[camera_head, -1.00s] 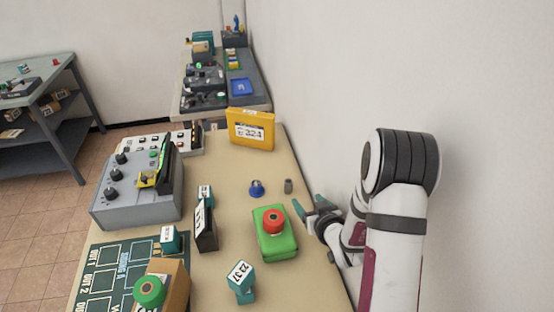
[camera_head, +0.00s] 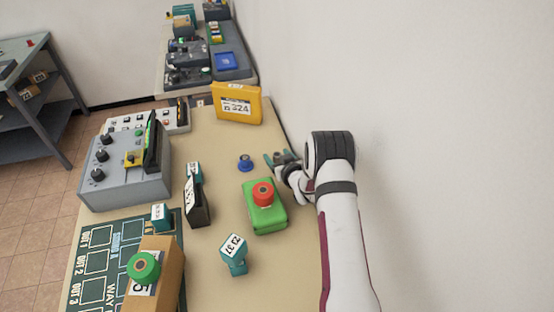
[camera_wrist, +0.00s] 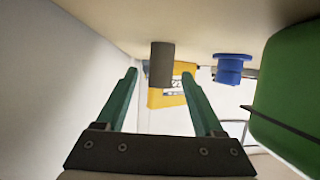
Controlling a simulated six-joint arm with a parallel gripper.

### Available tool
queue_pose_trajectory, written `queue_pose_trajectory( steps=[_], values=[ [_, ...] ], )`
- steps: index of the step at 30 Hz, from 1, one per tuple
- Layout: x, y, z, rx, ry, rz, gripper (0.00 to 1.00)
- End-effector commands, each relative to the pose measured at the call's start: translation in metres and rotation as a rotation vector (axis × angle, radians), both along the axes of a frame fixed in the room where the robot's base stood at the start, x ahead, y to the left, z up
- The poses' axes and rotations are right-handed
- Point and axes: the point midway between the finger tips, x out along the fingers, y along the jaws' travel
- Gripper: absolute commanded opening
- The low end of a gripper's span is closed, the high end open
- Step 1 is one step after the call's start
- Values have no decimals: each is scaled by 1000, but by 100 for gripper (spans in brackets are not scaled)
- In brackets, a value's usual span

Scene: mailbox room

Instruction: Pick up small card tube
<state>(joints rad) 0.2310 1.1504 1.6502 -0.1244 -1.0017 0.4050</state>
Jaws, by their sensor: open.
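The small card tube (camera_wrist: 162,62) is a dark grey cylinder. In the wrist view, which is upside down, it stands upright on the table and shows between the tips of my gripper (camera_wrist: 159,75). The gripper's two teal fingers are open, with a gap on each side of the tube, and do not appear to touch it. How deep the tube sits between the fingers is hard to tell. In the head view my gripper (camera_head: 280,157) is low over the table near the wall, and the tube is mostly hidden there.
A blue knob-like object (camera_head: 245,162) stands left of the gripper. A green box with a red button (camera_head: 265,210) is nearer, and a yellow box (camera_head: 236,103) is farther back. The white wall (camera_head: 420,130) is close on the right.

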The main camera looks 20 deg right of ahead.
Motion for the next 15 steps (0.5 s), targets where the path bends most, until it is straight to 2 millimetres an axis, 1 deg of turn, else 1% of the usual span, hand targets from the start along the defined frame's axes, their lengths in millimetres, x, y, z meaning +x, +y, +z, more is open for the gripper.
queue_pose_trajectory(
  steps=[3, 8, 12, 14, 15],
  values=[
    [7, 1, -3, 0, 1, 0, 70],
    [6, 0, -3, 0, 1, -1, 70],
    [6, 0, -3, 0, 1, -1, 44],
    [6, 0, -3, 0, 1, -1, 34],
    [6, 0, -3, 0, 1, -1, 26]
  ],
)
